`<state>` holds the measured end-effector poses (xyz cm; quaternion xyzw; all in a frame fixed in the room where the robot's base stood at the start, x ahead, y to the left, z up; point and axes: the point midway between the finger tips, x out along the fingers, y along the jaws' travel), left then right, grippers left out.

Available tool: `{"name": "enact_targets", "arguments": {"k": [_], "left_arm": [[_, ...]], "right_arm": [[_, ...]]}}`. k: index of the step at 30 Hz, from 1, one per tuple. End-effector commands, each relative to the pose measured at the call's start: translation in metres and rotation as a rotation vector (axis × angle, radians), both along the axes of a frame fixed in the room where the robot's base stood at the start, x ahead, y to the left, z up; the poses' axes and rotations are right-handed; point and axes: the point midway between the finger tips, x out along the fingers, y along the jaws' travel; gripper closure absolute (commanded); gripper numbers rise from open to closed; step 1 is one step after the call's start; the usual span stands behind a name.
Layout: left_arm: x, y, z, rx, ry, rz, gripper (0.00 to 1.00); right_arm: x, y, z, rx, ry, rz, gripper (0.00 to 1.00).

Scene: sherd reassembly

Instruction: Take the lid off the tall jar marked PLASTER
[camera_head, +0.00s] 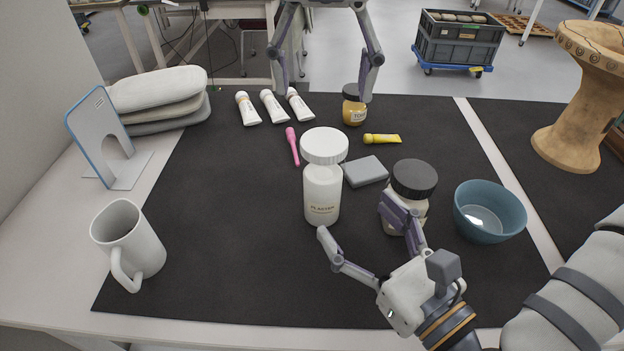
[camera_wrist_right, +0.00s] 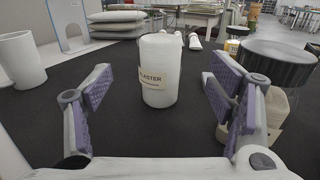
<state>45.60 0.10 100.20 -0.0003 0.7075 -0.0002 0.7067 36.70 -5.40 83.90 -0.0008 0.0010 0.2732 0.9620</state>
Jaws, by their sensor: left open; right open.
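The tall white PLASTER jar (camera_head: 321,195) stands upright on the dark mat, with its wide white lid (camera_head: 325,145) on top. My right gripper (camera_head: 353,222) is open and empty, low at the jar's near right side, one finger just in front of the jar. In the right wrist view the jar (camera_wrist_right: 158,72) stands ahead, between the open fingers (camera_wrist_right: 160,95) but beyond them; its lid is hard to make out there. My left gripper (camera_head: 323,92) is open and empty at the far edge of the mat, away from the jar.
A dark-lidded jar (camera_head: 414,180) stands behind my right gripper's right finger. A blue bowl (camera_head: 490,212), grey block (camera_head: 366,171), pink tool (camera_head: 292,146), yellow tube (camera_head: 382,139) and amber jar (camera_head: 354,108) are around. A white mug (camera_head: 128,243) stands left; the mat's front left is clear.

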Motion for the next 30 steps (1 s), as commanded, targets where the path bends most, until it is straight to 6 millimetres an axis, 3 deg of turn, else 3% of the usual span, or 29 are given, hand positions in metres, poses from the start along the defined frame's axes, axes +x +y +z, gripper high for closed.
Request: {"name": "enact_targets", "arguments": {"k": [6,12,24,26,30], "left_arm": [[0.000,0.000,0.000,0.000,0.000,0.000,0.29],[0.000,0.000,0.000,0.000,0.000,0.000,0.29],[0.000,0.000,0.000,0.000,0.000,0.000,0.29],[0.000,0.000,0.000,0.000,0.000,0.000,0.29],[0.000,0.000,0.000,0.000,0.000,0.000,0.29]], "right_arm": [[0.045,0.029,0.002,0.000,-0.008,0.001,0.24],[0.078,0.049,0.001,0.000,-0.004,0.001,0.24],[0.090,0.056,0.000,0.001,0.001,0.000,0.24],[0.090,0.056,0.000,0.001,0.000,0.000,0.33],[0.090,0.056,0.001,0.001,0.000,0.000,0.65]]}}
